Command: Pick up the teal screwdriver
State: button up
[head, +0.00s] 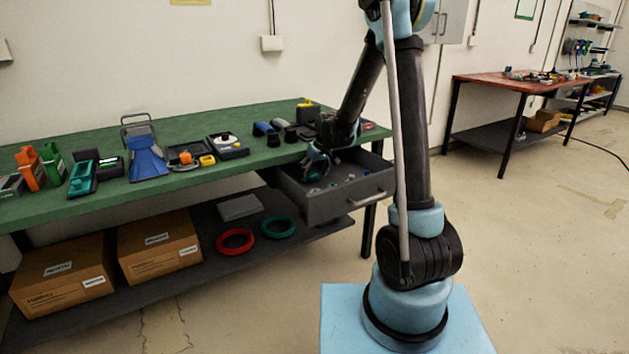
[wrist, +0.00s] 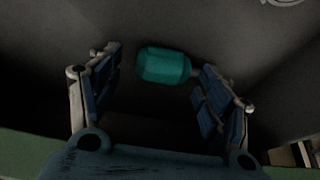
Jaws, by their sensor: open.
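In the wrist view a teal rounded handle (wrist: 163,65), which looks like the teal screwdriver, lies on a dark grey surface. No clear contact shows. In the head view my gripper (head: 318,163) reaches down into the open grey drawer (head: 345,207) under the green bench; the screwdriver cannot be picked out there.
Several small items lie in the drawer, whose walls stand close around my gripper. The green bench (head: 215,178) holds phones, a blue stand (head: 148,163) and dark cylinders. Cardboard boxes (head: 158,245) and rings sit on the lower shelf.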

jog(key=c, duration=1)
